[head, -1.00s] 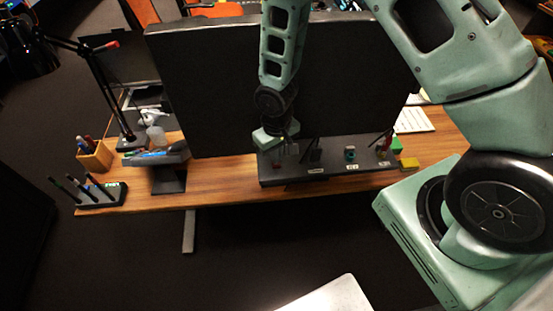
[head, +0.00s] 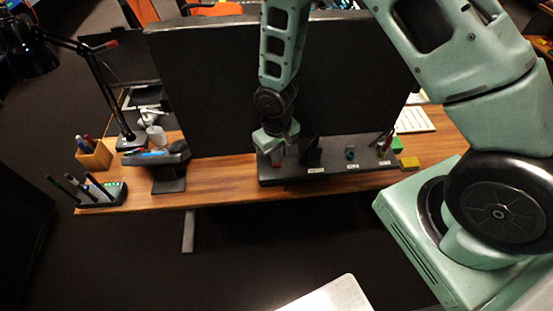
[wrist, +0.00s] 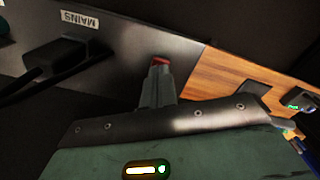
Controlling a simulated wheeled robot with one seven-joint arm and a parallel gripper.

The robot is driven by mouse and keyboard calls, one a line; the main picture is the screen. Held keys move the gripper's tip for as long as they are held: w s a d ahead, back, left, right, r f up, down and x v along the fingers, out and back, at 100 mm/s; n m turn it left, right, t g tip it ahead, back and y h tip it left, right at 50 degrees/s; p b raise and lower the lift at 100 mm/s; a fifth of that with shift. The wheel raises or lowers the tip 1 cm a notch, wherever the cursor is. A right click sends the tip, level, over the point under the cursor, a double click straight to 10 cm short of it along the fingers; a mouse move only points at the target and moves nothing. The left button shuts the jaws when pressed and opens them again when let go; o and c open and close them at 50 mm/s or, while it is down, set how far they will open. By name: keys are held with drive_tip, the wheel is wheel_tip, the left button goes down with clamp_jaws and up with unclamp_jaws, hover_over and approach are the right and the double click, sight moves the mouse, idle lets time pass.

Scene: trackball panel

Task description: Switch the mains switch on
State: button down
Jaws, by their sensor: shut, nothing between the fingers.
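The mains switch (wrist: 62,60) is a black block with a dark lever, beside the white MAINS label (wrist: 79,19) on the dark panel in the wrist view. In the head view the switch is the dark upright piece (head: 311,152) near the left of the panel (head: 330,176). My gripper (wrist: 157,82) is shut and empty, close over the panel; it also shows in the head view (head: 277,156). It is to the left of the switch in the head view, apart from it. A small red part (wrist: 160,61) shows at the fingertips; I cannot tell what it belongs to.
A large black monitor (head: 210,90) stands behind the panel. A yellow block (head: 410,163) lies past the panel's right end.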

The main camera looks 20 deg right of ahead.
drive_tip(key=shift+f+b, duration=0.55)
drive_tip(key=shift+f, duration=0.15)
idle(0.4)
drive_tip(key=shift+r+p, duration=2.6)
drive_tip(key=shift+r, duration=0.95)
drive_tip(key=s+a+r+n+b, duration=0.2)
drive_tip(key=s+r+b, duration=0.4)
drive_tip(key=s, duration=0.4)
drive_tip(key=s+a+r+n+b, duration=0.3)
drive_tip(key=s+r+b, duration=0.3)
drive_tip(key=s, duration=0.4)
drive_tip(key=shift+a+r+y, duration=0.3)
drive_tip(key=shift+a, duration=0.35)
